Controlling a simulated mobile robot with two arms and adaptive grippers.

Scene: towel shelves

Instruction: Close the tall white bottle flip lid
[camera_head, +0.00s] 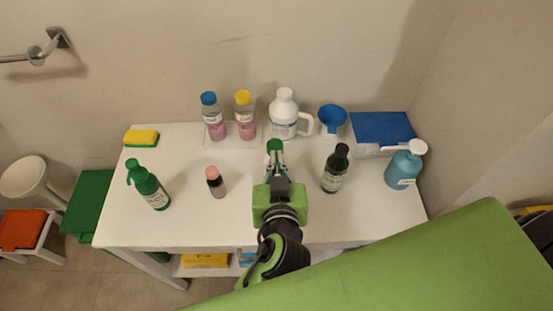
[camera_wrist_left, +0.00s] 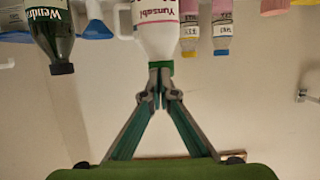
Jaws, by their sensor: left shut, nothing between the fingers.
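The tall white bottle (camera_wrist_left: 156,35) shows upside down in the left wrist view, its red lettering facing me. Its green lid (camera_wrist_left: 163,67) is at the bottle's end; it also shows in the head view as a green cap (camera_head: 274,145) in front of the white jug. My left gripper (camera_head: 274,160) is shut and empty, its fingertips right at the lid. In the left wrist view the shut fingertips (camera_wrist_left: 159,88) overlap the lid's edge, so I cannot tell whether they touch it or whether the lid is fully closed. My right gripper is not in view.
A white jug (camera_head: 283,118), blue funnel (camera_head: 332,118) and pink-liquid bottles (camera_head: 214,122) stand behind. A dark green bottle (camera_head: 335,170) and blue pump bottle (camera_head: 403,168) are to the right. A small pink-capped bottle (camera_head: 216,184) and green spray bottle (camera_head: 149,187) are to the left.

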